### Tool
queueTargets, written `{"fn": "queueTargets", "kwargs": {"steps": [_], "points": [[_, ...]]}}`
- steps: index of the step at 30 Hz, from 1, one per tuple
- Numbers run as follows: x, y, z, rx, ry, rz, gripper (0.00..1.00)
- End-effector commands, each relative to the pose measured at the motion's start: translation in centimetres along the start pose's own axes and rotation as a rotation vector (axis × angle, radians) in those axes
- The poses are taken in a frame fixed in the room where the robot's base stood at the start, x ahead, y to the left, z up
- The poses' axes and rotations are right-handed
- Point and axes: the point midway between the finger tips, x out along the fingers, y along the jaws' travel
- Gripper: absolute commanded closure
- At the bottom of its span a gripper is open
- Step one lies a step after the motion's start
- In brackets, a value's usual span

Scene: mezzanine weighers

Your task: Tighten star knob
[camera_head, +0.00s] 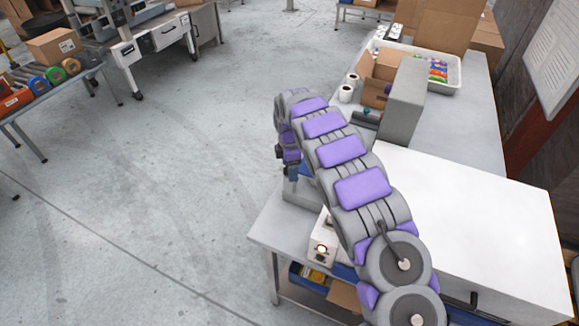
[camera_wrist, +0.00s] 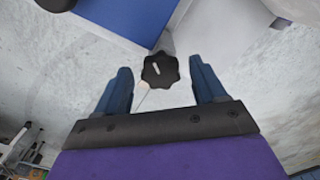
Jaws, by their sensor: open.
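The star knob (camera_wrist: 160,70) is black with a lobed rim and a pale mark on its face. It shows in the wrist view, just beyond and between my fingertips. My gripper (camera_wrist: 161,84) has two blue fingers, spread apart with a gap on both sides of the knob. I see no contact with it. In the head view my grey and purple arm arches over the bench and my gripper (camera_head: 291,172) hangs at its left edge. The knob is hidden in the head view.
A blue panel (camera_wrist: 128,15) and a grey block (camera_wrist: 220,25) lie close past the knob. A large white housing (camera_head: 470,220) fills the bench's right side. A white tray (camera_head: 455,72) with cartons stands at the back. Open floor lies left of the bench (camera_head: 268,238).

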Motion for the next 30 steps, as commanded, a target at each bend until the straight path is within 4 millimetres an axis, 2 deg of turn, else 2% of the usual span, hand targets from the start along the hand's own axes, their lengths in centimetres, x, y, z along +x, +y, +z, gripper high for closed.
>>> {"fn": "queueTargets", "kwargs": {"steps": [8, 25, 30], "points": [[0.05, 0.03, 0.01, 0.000, 0.000, 0.001, 0.31], [0.00, 0.12, 0.00, 0.000, 0.000, 0.003, 0.86], [-0.02, 0.15, -0.01, 0.007, 0.000, 0.003, 0.86]]}}
